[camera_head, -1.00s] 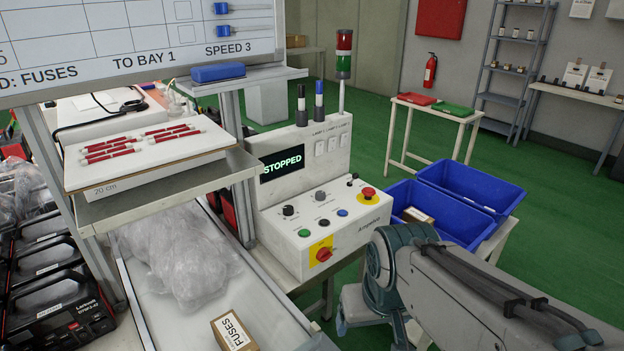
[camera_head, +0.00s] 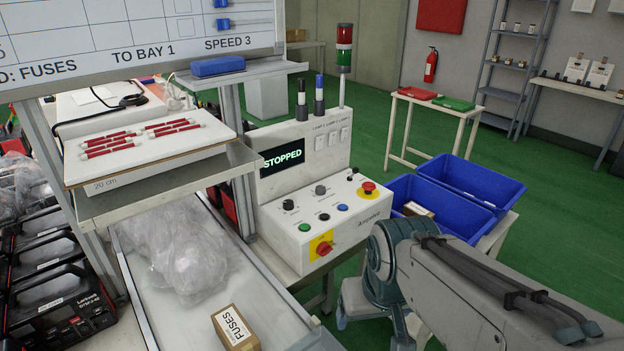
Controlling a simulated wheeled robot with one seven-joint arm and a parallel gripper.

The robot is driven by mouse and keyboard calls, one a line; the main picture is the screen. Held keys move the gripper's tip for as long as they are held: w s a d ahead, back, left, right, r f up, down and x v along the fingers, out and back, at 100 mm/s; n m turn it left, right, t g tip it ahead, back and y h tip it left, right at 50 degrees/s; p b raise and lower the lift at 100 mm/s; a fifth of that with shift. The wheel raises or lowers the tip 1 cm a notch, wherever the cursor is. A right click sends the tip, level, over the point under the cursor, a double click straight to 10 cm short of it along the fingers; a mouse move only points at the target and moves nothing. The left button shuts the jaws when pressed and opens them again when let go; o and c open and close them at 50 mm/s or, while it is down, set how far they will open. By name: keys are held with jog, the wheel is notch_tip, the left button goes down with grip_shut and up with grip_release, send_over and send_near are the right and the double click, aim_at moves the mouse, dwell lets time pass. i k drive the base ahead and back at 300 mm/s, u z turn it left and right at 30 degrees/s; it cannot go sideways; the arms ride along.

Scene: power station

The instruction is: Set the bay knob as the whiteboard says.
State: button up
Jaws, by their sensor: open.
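The whiteboard (camera_head: 140,35) at top left is cut off by the frame; I read "TO BAY 1" and "SPEED 3" on it. The grey control box (camera_head: 325,225) stands in the middle, its screen (camera_head: 283,158) reading "STOPPED". Its sloped face carries a black knob (camera_head: 288,205) at left and a grey knob (camera_head: 320,190) right of it. Their labels are too small to read, so I cannot tell which is the bay knob or where either points. My arm (camera_head: 480,285) reaches in from the lower right, in front of the box's right side. My gripper is not in view.
The box also has a red mushroom button (camera_head: 368,188), green (camera_head: 304,228) and blue (camera_head: 342,208) buttons, and a red rotary switch (camera_head: 323,248) on yellow. Blue bins (camera_head: 470,185) stand at right. A fuse carton (camera_head: 236,328) lies on the conveyor (camera_head: 185,315). A shelf (camera_head: 170,180) overhangs it.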

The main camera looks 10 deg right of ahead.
aim_at(320, 189)
jog(key=k, duration=0.9)
jog(key=z, duration=0.7)
jog(key=i, duration=2.45)
jog(key=u, duration=0.4)
